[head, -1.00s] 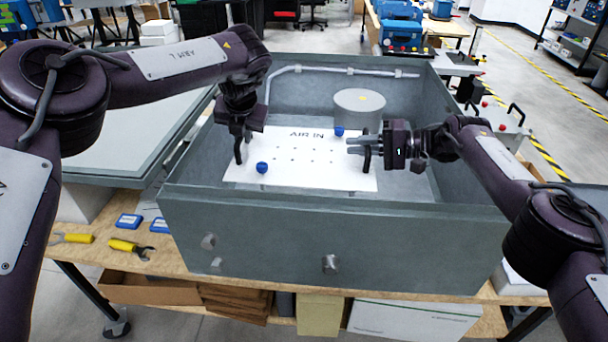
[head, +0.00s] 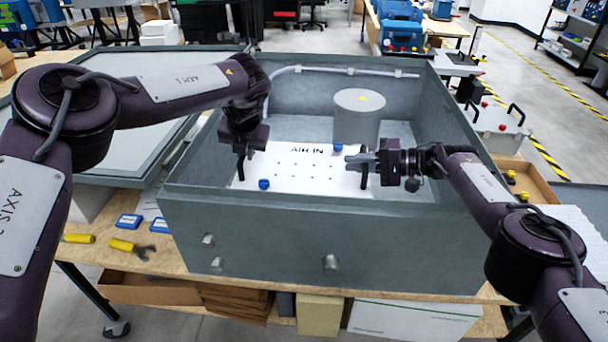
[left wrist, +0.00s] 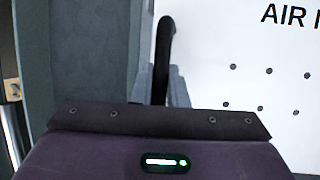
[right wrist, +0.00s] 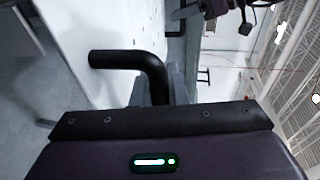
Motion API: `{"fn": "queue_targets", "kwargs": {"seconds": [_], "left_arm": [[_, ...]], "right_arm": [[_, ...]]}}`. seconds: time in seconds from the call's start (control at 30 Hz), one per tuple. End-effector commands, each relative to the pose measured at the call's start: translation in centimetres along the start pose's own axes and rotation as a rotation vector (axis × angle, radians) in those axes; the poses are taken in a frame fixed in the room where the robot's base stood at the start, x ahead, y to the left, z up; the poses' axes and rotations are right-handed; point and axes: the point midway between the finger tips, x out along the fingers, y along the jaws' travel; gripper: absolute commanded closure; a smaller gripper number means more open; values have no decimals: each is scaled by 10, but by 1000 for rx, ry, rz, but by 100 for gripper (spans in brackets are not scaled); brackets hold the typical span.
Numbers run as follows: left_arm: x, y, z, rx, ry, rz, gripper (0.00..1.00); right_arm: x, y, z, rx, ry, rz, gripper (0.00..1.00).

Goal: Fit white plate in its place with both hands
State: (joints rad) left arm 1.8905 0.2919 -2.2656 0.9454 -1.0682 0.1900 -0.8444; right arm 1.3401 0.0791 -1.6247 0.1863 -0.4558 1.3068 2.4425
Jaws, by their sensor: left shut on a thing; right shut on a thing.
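The white plate (head: 300,170), marked AIR IN and dotted with small holes, is inside the grey metal enclosure (head: 320,235). It has a black handle near each side and two blue knobs. My left gripper (head: 241,170) is shut on the left handle, and this black handle (left wrist: 164,50) shows between its fingers in the left wrist view. My right gripper (head: 362,165) is shut on the right handle, whose bent black bar (right wrist: 130,62) shows in the right wrist view. The plate's lower edge is hidden behind the enclosure's front wall. I cannot tell whether the plate touches the floor.
A grey cylinder (head: 360,108) stands behind the plate inside the enclosure, and a pipe (head: 335,70) runs along the back wall. A large grey lid (head: 125,130) lies at the left.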

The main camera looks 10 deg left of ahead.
Motion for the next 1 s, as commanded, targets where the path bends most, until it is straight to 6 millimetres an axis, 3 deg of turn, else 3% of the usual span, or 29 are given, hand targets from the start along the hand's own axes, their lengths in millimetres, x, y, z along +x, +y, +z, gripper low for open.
{"fn": "queue_targets", "kwargs": {"seconds": [0.4, 0.43, 0.6, 1.0], "left_arm": [[11, -4, -4, 1, 0, -3, 100], [12, -4, -6, 2, 2, -3, 84], [12, -3, -5, 1, 1, -2, 65], [12, -3, -5, 1, 0, 0, 65]], "right_arm": [[2, 12, -1, -3, 5, -1, 100], [2, 13, -1, 0, 6, 1, 84], [2, 13, -1, 0, 4, 0, 65], [2, 13, -1, 0, 3, 0, 65]]}}
